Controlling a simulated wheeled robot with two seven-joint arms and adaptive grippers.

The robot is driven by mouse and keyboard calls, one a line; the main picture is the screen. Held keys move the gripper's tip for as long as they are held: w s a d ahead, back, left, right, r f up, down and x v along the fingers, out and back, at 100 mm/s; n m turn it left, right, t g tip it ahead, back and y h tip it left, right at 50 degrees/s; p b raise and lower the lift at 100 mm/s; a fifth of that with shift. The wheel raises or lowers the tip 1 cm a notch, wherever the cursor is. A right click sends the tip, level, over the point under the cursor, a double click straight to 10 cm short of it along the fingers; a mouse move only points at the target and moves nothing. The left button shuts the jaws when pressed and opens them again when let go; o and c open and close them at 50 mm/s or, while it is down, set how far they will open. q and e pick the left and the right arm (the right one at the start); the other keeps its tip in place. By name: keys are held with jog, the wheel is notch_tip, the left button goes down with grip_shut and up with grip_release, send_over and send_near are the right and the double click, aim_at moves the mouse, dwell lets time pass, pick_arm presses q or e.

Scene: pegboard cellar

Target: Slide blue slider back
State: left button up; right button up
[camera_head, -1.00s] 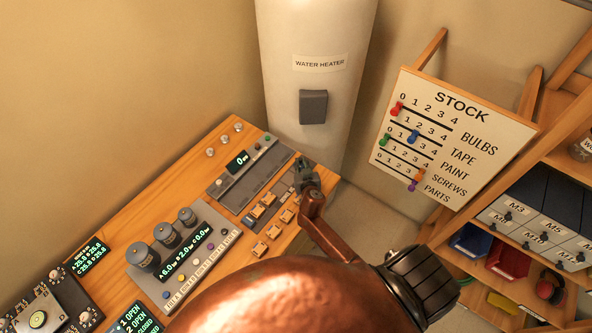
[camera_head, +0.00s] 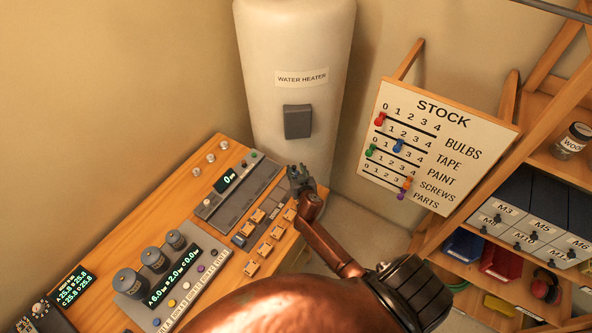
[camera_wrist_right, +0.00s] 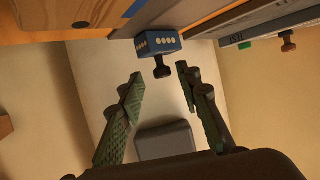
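In the right wrist view a blue block (camera_wrist_right: 158,52) with pale dots sits at the console's edge, with a dark knob (camera_wrist_right: 161,68) sticking out toward me. My right gripper (camera_wrist_right: 162,78) is open, its green-grey fingers either side of the knob's line and apart from it. In the head view my right gripper (camera_head: 299,178) hovers by the far right corner of the console (camera_head: 150,225); the blue block cannot be made out there. A blue slider peg (camera_head: 398,146) also sits on the STOCK board (camera_head: 440,140), well right of the gripper. My left gripper is out of view.
A white water heater (camera_head: 295,40) with a grey box (camera_head: 297,122) stands behind the console. Orange toggles (camera_head: 264,248) lie just left of my right arm. Shelves with bins (camera_head: 501,262) stand at the right.

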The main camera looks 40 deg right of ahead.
jog(key=shift+a, duration=0.1)
jog(key=v, duration=1.2)
jog(key=shift+r, duration=0.15)
